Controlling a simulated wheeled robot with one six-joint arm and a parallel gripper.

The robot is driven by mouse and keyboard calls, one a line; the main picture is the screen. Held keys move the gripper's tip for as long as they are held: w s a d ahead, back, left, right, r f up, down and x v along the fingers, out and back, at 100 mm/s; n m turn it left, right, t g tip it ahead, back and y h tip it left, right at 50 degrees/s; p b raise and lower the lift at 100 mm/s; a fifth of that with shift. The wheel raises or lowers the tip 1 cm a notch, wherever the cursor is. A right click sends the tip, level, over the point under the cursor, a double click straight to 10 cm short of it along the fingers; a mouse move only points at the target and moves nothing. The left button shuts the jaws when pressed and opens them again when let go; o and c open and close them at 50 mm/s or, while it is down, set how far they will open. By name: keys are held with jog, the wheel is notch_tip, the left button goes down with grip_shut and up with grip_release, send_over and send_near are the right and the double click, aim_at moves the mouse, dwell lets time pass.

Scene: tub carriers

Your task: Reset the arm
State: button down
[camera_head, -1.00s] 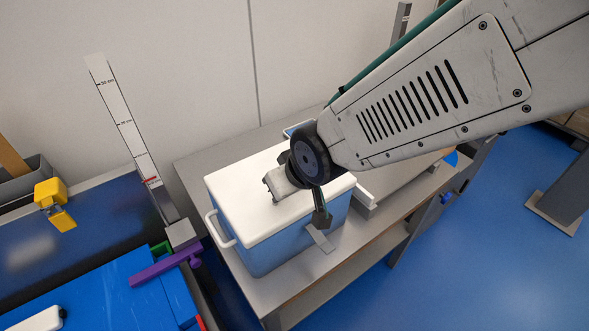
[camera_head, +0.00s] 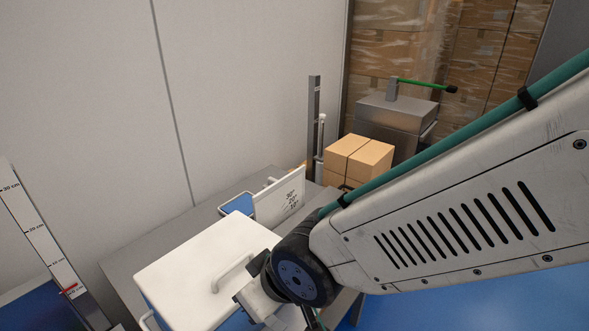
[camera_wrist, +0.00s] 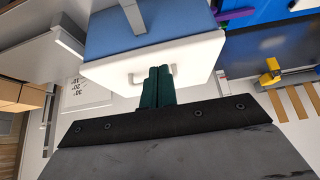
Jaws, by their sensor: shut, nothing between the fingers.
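My gripper (camera_wrist: 158,72) is shut and empty; its two dark green fingers lie side by side in the wrist view. In the head view my wrist is at the bottom, in front of the right side of the tub's lid, and the fingers run toward the lower picture edge. The tub has a white lid (camera_head: 190,262) with a handle on top; my wrist hides its right front part. In the wrist view the lid (camera_wrist: 110,70) and blue body (camera_wrist: 130,30) are beyond the fingertips, which overlap the lid handle in the picture. I cannot tell the gap.
The tub stands on a grey table (camera_head: 135,258). Behind it are a blue-topped item (camera_head: 238,204) and a white angle-marked plate (camera_head: 283,196). Cardboard boxes (camera_head: 358,158) and a metal box (camera_head: 396,116) stand farther right. A ruler post (camera_head: 40,238) is at left.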

jog(key=s+d+r+m+h, duration=0.1)
jog(key=s+d+r+m, duration=0.1)
jog(key=d, duration=0.9)
jog(key=s+d+r+m+g+h, duration=0.1)
jog(key=d+r+m, duration=0.4)
jog(key=d, duration=0.7)
jog(key=s+d+r+m+g+h, duration=0.1)
jog(key=s+d+r+m+h, duration=0.2)
jog(key=d, duration=0.9)
jog(key=shift+d+r+m, duration=0.25)
jog(key=shift+r+m, duration=0.25)
jog(key=shift+r, duration=0.3)
